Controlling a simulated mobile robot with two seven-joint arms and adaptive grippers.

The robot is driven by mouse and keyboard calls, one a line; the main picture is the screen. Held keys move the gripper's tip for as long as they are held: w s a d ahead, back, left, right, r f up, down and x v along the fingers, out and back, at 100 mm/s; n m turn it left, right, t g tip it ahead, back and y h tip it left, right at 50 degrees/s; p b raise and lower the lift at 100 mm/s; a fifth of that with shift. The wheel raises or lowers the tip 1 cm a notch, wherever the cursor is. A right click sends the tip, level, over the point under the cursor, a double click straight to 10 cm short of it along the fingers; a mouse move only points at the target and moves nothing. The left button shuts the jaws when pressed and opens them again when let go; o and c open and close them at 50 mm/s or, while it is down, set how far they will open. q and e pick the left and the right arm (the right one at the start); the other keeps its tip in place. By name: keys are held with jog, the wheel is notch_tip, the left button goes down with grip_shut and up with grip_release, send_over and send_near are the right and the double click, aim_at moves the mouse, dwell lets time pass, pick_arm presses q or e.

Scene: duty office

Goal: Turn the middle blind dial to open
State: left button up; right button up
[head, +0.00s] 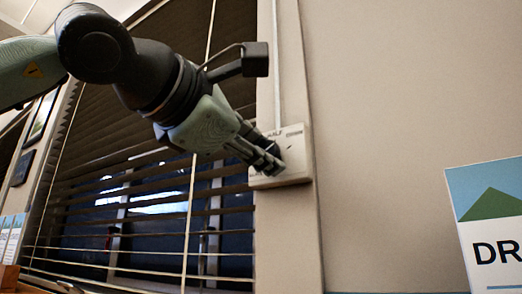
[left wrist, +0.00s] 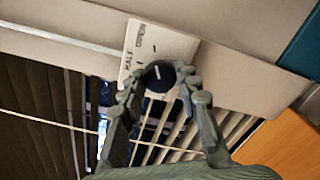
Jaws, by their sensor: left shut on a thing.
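A pale dial plate (head: 297,153) is fixed to the wall post right of the window. In the left wrist view the plate (left wrist: 151,42) bears printed labels, "HALF" and another that looks like "OPEN". A round black dial (left wrist: 160,76) with a white pointer line sits at the plate's lower edge in that view. My left gripper (head: 272,163) reaches the plate from the left. In the left wrist view its fingers (left wrist: 160,84) are shut on the dial, one on each side. The fingers hide the dial in the head view. My right gripper is not in view.
A dark slatted blind (head: 120,125) covers the window to the left, with slats spaced apart lower down. A thin conduit (head: 276,70) runs up from the plate. A sign (head: 490,220) stands at the lower right. The wall between is bare.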

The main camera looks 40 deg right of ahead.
pick_arm(q)
jog(key=o, duration=1.1)
jog(key=shift+o, duration=0.2)
jog(key=v, duration=1.2)
jog(key=shift+f, duration=0.1)
